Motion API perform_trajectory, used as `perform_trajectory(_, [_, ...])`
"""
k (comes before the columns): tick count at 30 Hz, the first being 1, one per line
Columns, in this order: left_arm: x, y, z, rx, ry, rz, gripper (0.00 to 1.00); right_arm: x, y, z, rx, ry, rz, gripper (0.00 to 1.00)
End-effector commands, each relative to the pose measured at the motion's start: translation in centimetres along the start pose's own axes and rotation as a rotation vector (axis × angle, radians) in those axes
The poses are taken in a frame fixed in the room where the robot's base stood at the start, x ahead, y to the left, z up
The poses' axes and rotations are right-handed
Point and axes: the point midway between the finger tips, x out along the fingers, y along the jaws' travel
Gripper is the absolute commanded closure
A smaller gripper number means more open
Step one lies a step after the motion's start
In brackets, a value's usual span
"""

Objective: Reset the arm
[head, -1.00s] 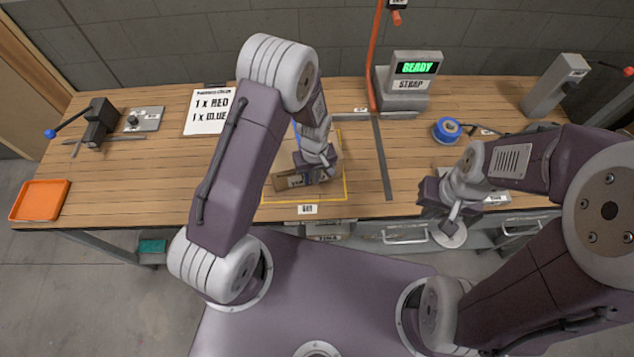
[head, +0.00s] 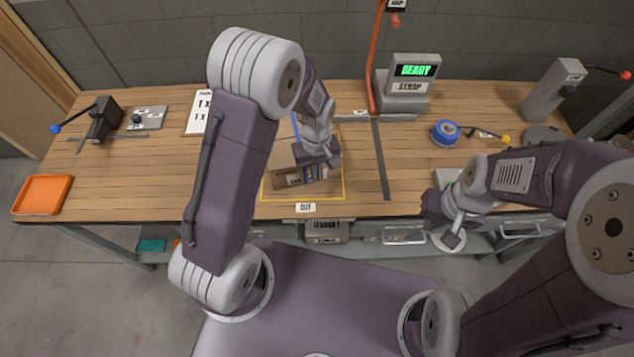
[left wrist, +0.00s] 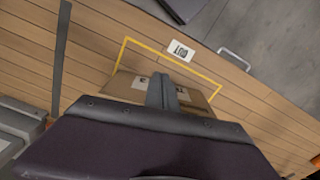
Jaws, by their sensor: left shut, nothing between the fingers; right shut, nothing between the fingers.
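My left gripper (head: 318,157) is shut and empty, above a cardboard box in the yellow outlined zone marked OUT. In the left wrist view its closed fingers (left wrist: 162,92) point over the box (left wrist: 128,86), which is partly hidden behind my gripper. In the head view the box (head: 284,160) sits inside the yellow outline, with a labelled front side facing me. I cannot tell whether the fingers touch the box. My right gripper (head: 450,238) is shut and empty, at the bench's front edge on the right.
A machine with a green READY display (head: 416,71) and STRAP label stands at the back. An orange tray (head: 43,194) sits at the far left. A paper sign (head: 196,120) is partly covered by my left arm.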

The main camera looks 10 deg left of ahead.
Motion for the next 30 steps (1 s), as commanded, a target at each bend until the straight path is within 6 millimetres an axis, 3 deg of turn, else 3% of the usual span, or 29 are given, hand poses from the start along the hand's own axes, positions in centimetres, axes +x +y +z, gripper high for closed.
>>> perform_trajectory(6, [-2.6,0.0,0.0,0.0,0.001,0.001,1.0,0.2,0.0,0.0,0.0,0.0,0.0,1.0])
perform_trajectory(17, [-2.8,0.0,0.0,-0.001,-0.001,-0.001,1.0,0.3,0.0,0.0,0.0,0.0,0.0,1.0])
perform_trajectory(20, [-3.8,-0.3,-1.3,-0.032,0.036,0.031,1.0,1.1,0.0,0.1,0.0,0.0,0.0,1.0])
perform_trajectory(23, [-5.7,-3.0,-1.1,-0.083,0.079,0.065,1.0,2.3,0.1,0.2,0.0,0.0,0.0,1.0])
perform_trajectory(27, [-6.2,-8.3,3.0,0.067,0.11,0.074,1.0,3.5,0.1,0.4,0.0,0.0,0.0,1.0])
perform_trajectory(30, [-5.4,-10.5,6.1,0.273,0.1,0.057,1.0,3.4,0.1,0.4,0.0,0.0,0.0,1.0])
